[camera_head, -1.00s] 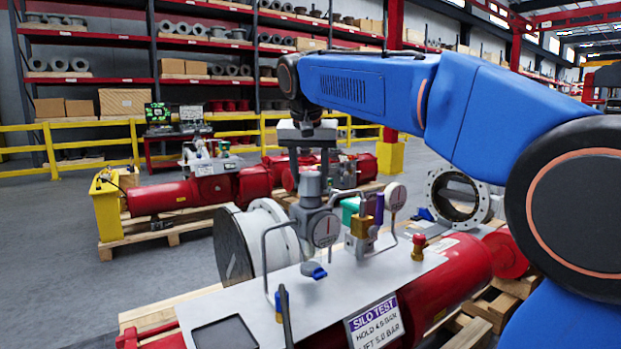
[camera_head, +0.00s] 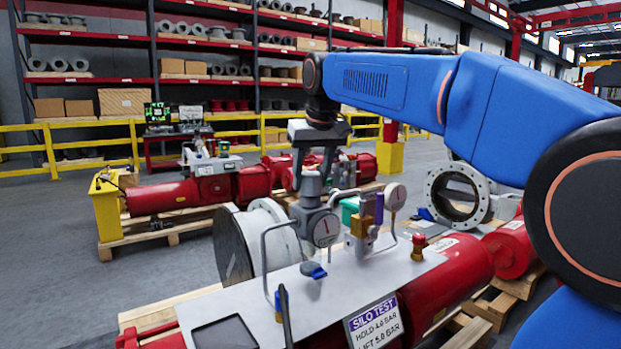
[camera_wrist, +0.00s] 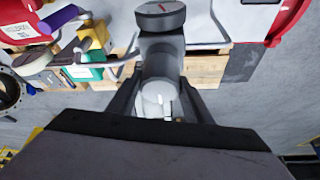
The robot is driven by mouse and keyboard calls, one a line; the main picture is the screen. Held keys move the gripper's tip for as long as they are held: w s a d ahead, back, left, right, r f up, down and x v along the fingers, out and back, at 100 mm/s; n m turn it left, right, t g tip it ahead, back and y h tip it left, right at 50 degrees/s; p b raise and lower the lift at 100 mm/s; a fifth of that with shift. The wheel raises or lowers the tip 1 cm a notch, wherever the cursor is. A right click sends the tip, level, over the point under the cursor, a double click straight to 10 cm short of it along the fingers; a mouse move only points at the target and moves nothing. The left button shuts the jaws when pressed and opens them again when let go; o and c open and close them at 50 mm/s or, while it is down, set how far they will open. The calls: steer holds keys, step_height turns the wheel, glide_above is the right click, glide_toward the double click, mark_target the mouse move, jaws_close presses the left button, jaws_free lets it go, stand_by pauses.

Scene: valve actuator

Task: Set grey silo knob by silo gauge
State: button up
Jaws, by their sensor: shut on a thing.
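The grey knob (camera_head: 311,184) stands on top of a grey regulator on the silo test panel (camera_head: 375,275). My gripper (camera_head: 313,172) reaches down from above and is shut on the knob. In the wrist view the knob (camera_wrist: 158,92) lies between my two dark fingers. A second round gauge (camera_head: 396,196) stands to the right, behind a brass and purple valve. The sign (camera_head: 374,322) reads SILO TEST, with hold 4.0 bar and a lift line.
Red cylinders on pallets lie beyond. Open floor is at left.

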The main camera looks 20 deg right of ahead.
steer(key=shift+n+y, duration=0.4)
steer(key=shift+n, duration=0.7)
steer(key=o, duration=1.1)
steer(key=shift+c, duration=0.2)
steer(key=v, duration=1.7)
steer(key=shift+r, duration=0.25)
steer(key=shift+w+d, duration=0.1)
steer(key=shift+d, duration=0.05)
steer(key=s+d+f+m, duration=0.1)
steer(key=s+f, duration=0.8)
steer(key=f, duration=0.6)
steer(key=s+d+f+m, duration=0.1)
steer(key=s+f, duration=0.7)
steer(key=f, duration=0.8)
steer(key=s+d+f+m+h, duration=0.1)
steer(key=s+d+f, duration=0.2)
steer(key=s+f, duration=0.6)
step_height(320, 180, down, 7)
steer(key=shift+s+r, duration=0.2)
steer(key=shift+s, duration=0.2)
